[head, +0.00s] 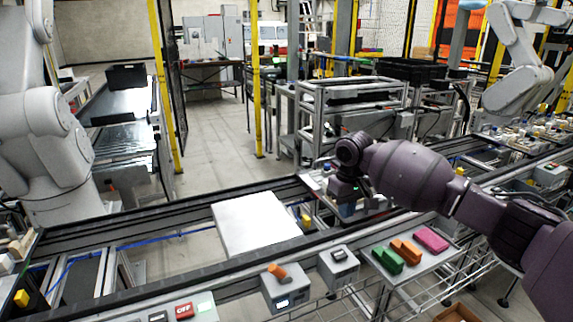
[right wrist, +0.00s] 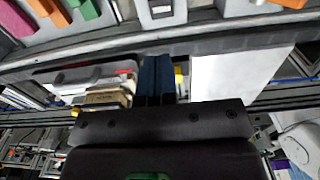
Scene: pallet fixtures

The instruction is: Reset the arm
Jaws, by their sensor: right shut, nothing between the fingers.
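My right arm, purple, reaches in from the right in the head view. Its gripper (head: 346,207) points down over the conveyor, near a fixture whose contents are partly hidden by the arm. In the right wrist view the two dark blue fingers (right wrist: 155,75) are together with nothing between them. A white pallet plate (head: 255,226) lies on the conveyor to the left of the gripper; it also shows in the right wrist view (right wrist: 235,75). My left gripper does not show.
Green (head: 388,259), orange (head: 405,251) and magenta (head: 430,239) blocks lie on a tray in front of the conveyor. A small box with an orange switch (head: 277,271) stands at the conveyor's front edge. White robot arms stand at the far left (head: 45,130) and upper right (head: 520,60).

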